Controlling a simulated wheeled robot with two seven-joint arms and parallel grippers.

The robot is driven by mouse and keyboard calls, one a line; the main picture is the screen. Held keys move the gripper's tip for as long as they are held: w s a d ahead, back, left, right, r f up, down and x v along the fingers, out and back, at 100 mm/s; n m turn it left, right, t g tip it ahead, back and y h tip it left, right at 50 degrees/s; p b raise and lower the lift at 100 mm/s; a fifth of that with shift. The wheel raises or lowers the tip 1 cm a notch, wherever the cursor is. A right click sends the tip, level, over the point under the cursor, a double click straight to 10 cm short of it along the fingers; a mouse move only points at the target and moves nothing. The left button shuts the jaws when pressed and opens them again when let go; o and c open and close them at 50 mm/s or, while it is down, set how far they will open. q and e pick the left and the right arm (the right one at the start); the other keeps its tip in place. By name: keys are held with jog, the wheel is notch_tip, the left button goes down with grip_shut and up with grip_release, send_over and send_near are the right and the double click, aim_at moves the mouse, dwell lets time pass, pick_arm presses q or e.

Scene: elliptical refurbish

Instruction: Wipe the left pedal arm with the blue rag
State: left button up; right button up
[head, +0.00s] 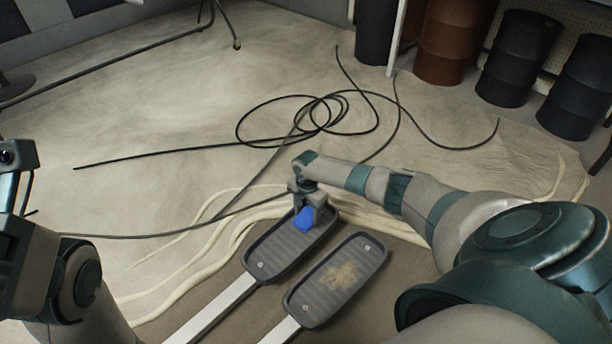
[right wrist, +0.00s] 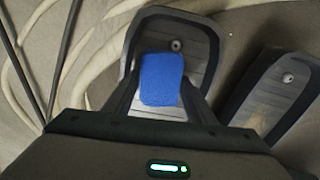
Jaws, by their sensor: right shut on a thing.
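The left pedal arm has a pale bar (head: 222,309) that runs up to a dark grey foot pedal (head: 272,252). The blue rag (head: 305,220) is at the far end of this left pedal, and it also shows in the right wrist view (right wrist: 162,79) over the pedal's tray. My right gripper (head: 306,203) is shut on the rag, above or against the pedal; I cannot tell if the rag touches it. The right pedal (head: 336,279) lies beside it, with a tan dirt patch (head: 342,276). My left arm shows at the left edge; its fingertips are not visible.
Black cables (head: 310,115) lie coiled on the floor beyond the pedals. Pale hoses (head: 190,270) run beside and behind the left pedal. Several barrels (head: 519,58) stand at the back right. The floor at the upper left is mostly clear.

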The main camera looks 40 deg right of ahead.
aim_at(300, 223)
jog(key=shift+d, duration=0.4)
jog(key=shift+d+r, duration=0.1)
jog(key=shift+s+a+p, duration=0.1)
jog(key=shift+a+p, duration=0.5)
jog(key=shift+s+a+p, duration=0.15)
jog(key=shift+a+p, duration=0.3)
jog(key=shift+a, duration=0.9)
jog(key=shift+a, duration=0.15)
